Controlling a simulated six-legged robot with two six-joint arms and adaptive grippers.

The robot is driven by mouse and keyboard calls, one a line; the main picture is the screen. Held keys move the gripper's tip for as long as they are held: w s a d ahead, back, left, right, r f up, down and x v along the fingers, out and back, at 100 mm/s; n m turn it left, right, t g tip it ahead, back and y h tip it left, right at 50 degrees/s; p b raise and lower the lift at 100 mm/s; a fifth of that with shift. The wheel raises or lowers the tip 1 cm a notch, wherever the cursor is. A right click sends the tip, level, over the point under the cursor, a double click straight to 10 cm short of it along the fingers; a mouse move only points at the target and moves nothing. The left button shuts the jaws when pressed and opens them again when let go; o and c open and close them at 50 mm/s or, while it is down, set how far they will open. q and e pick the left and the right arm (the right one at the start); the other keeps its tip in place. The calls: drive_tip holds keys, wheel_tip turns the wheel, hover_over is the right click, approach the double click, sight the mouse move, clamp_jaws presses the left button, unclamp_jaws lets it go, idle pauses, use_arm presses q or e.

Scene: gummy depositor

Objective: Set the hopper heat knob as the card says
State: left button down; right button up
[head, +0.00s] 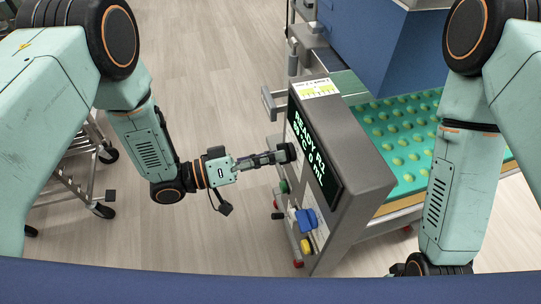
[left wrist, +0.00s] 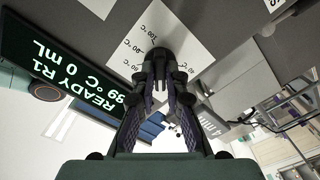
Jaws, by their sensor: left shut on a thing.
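The heat knob (left wrist: 163,62) is dark and sits on a white dial plate (left wrist: 188,37) with temperature marks in °C. In the left wrist view my left gripper (left wrist: 162,82) is shut on the knob, and its fingers hide part of it. In the head view the left gripper (head: 283,156) reaches the panel's left face from the left. The card (head: 319,88) is white with yellow-green pictures, on top of the control box; its text is too small to read. My right gripper is out of view.
A wire cart (head: 75,165) stands at left. Floor between is clear.

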use_arm(q)
drive_tip(key=shift+w+r+m+b, duration=0.1)
drive_tip(key=shift+m+b, duration=0.9)
drive_tip(key=shift+m, duration=7.05)
drive_tip(key=shift+w+r+m+b, duration=0.1)
drive_tip(key=shift+m+b, duration=0.85)
drive_tip(key=shift+m, duration=7.4)
drive_tip(key=shift+f, duration=0.1)
drive_tip(key=c, duration=1.4)
unclamp_jaws()
drive_tip(key=shift+s+d, duration=0.1)
